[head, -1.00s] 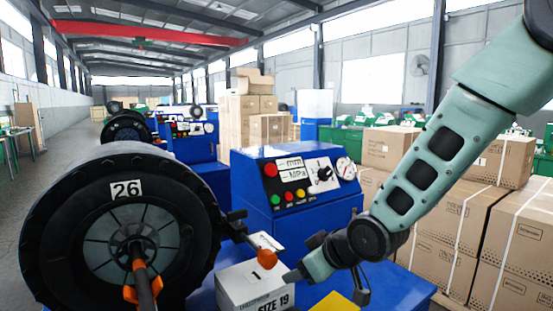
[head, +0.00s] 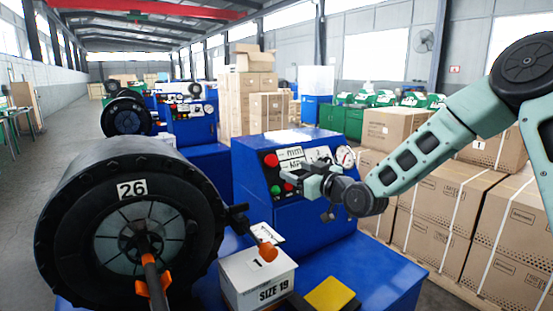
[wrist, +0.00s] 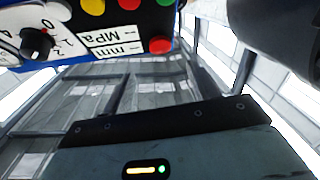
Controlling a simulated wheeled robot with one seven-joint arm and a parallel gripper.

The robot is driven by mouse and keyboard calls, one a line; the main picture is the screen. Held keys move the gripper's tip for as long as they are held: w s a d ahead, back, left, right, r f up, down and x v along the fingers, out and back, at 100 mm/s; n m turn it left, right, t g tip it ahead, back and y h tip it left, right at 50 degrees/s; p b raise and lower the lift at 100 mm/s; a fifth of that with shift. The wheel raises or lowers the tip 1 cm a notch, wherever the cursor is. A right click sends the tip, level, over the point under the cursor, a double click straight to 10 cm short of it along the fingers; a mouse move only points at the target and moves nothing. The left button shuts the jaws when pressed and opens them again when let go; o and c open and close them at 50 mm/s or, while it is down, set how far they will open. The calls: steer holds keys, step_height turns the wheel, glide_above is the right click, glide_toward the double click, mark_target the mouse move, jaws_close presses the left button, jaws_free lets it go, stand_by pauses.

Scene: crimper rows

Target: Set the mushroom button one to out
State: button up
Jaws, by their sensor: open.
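The large red mushroom button (head: 271,160) is at the upper left of the blue machine's control panel (head: 283,172), left of the mm and MPa displays. It also shows in the wrist view (wrist: 160,45), near the top. I cannot tell from these frames whether it is in or out. My gripper (head: 308,184) is open and empty in front of the panel, to the right of and lower than the button. It hides the dark rotary knob and part of the lower button row in the head view. The knob shows in the wrist view (wrist: 37,43).
A white SIZE 19 box (head: 257,279) and a yellow-topped block (head: 330,295) stand below the panel. Cardboard boxes (head: 440,205) are stacked at the right.

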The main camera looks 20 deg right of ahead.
mark_target(273, 161)
steer(key=p+x, duration=0.3)
steer(key=x, duration=0.6)
steer(key=shift+w+a, duration=0.2)
steer(key=shift+w, duration=0.1)
